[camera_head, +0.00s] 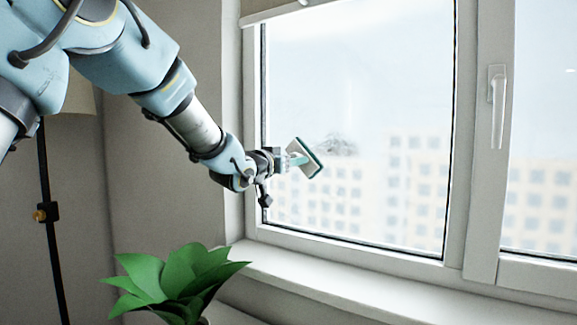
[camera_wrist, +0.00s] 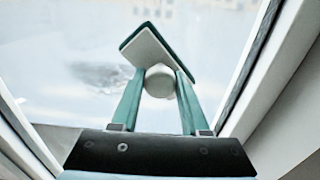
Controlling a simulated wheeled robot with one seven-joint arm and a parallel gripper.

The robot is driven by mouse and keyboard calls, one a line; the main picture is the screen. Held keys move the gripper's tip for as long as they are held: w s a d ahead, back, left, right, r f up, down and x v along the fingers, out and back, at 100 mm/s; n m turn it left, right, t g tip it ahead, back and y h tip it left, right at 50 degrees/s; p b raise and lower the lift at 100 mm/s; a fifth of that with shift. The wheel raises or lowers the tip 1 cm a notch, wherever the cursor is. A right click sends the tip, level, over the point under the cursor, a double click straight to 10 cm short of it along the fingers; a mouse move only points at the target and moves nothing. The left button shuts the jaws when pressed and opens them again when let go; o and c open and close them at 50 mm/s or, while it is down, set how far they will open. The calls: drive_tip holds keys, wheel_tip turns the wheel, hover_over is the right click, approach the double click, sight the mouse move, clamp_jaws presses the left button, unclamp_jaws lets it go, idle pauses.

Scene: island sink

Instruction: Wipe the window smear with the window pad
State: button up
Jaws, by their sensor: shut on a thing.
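The window pad (camera_head: 305,158) is a flat rectangular head, pale with a dark green layer, on a short handle. My gripper (camera_head: 284,161) is shut on its handle and holds it up in front of the window pane. In the wrist view the pad (camera_wrist: 157,48) is tilted beyond the two green fingers of my gripper (camera_wrist: 160,88), which close on a pale rounded knob. The smear (camera_head: 337,146) is a grey smudge on the glass just right of the pad. It also shows in the wrist view (camera_wrist: 100,75), left of the pad. I cannot tell whether the pad touches the glass.
The white window frame (camera_head: 466,150) borders the pane, with a handle (camera_head: 497,105) at right. A sill (camera_head: 320,280) runs below. A green plant (camera_head: 175,283) stands at bottom left, below my arm. A lamp pole (camera_head: 50,230) is at far left.

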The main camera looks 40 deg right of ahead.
drive_tip(key=s+d+b, duration=0.2)
drive_tip(key=s+b, duration=0.4)
drive_tip(key=s, duration=0.3)
drive_tip(key=shift+d+b, duration=0.2)
drive_tip(key=shift+b, duration=0.1)
drive_tip(key=shift+s+d+r+b, duration=0.95)
drive_tip(key=shift+s+r, duration=0.3)
drive_tip(key=shift+s, duration=2.15)
drive_tip(key=w+a, duration=0.3)
drive_tip(key=w, duration=0.7)
drive_tip(key=shift+w+f+p, duration=0.15)
drive_tip(key=shift+w+p, duration=0.05)
drive_tip(key=shift+p, duration=0.1)
